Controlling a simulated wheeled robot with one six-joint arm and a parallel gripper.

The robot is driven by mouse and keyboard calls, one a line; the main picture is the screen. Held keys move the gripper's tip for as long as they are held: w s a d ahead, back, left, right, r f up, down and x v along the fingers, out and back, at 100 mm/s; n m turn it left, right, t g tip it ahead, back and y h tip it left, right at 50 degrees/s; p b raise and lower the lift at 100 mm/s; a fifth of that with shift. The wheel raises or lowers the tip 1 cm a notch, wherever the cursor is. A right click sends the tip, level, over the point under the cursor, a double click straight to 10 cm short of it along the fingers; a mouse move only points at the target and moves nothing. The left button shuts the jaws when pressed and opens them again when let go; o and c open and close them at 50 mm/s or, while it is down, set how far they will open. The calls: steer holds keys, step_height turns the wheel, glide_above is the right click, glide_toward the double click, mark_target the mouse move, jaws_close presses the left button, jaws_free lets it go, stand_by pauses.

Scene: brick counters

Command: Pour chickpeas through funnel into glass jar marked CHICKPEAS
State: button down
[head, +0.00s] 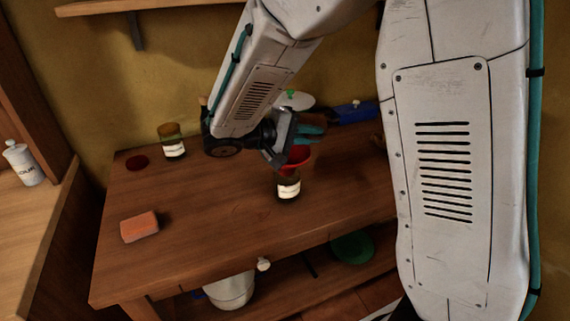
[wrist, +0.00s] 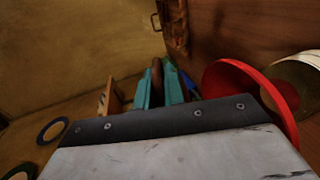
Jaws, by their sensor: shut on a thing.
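My gripper (head: 308,132), with teal fingers, is over the back middle of the wooden table. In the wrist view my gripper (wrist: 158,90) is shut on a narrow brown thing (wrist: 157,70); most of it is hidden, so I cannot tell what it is. A red funnel (head: 297,158) sits at the mouth of a jar (head: 288,186) with a white label, just below my gripper. The funnel (wrist: 232,78) shows beside my fingers at the right of the wrist view. Another labelled jar (head: 173,142) stands at the back left. The labels are too small to read. No chickpeas can be made out.
A dark red disc (head: 137,163) and an orange block (head: 140,227) lie on the table's left part. A blue thing (head: 357,111) and a white round thing (head: 297,100) are behind my gripper. A white canister (head: 23,163) stands on the left counter. The front middle is clear.

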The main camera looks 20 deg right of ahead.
mark_target(304, 119)
steer(key=shift+a+r+h, duration=0.15)
steer(key=shift+r+h, duration=0.05)
steer(key=shift+h, duration=0.3)
stand_by(0.9)
steer(key=shift+a+r+h, duration=0.2)
steer(key=shift+r+h, duration=0.7)
steer(key=shift+r, duration=0.1)
stand_by(1.3)
steer(key=shift+a+r+h, duration=0.15)
steer(key=shift+a+h, duration=0.1)
steer(key=shift+h, duration=0.55)
stand_by(1.4)
steer(key=shift+a+r+h, duration=0.25)
steer(key=shift+r+h, duration=0.45)
steer(key=shift+r, duration=0.05)
stand_by(1.3)
